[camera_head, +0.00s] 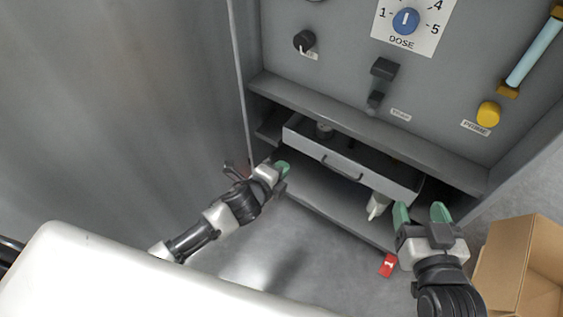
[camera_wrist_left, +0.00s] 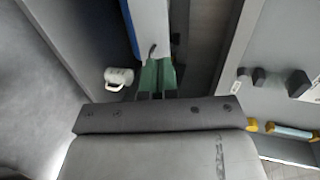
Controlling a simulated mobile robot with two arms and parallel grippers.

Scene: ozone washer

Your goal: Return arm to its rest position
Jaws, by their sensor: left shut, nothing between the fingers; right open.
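My left gripper (camera_head: 283,168) has green fingertips close together, shut and empty, at the left end of the pulled-out drawer's front (camera_head: 316,150). In the left wrist view its green fingers (camera_wrist_left: 157,74) are together and point at the drawer front. My right gripper (camera_head: 422,213) has its green fingers spread, open and empty, in front of the cabinet's lower right. The drawer has a dark handle (camera_head: 342,168) and a dark object (camera_head: 324,130) inside.
A white container (camera_head: 377,206) is below the drawer's right part; a white jug-like thing shows in the wrist view (camera_wrist_left: 118,77). A red tag (camera_head: 388,265) marked 1 lies nearby. A cardboard box (camera_head: 520,262) is at right. Grey panel with knobs, blue dose dial (camera_head: 406,20) above.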

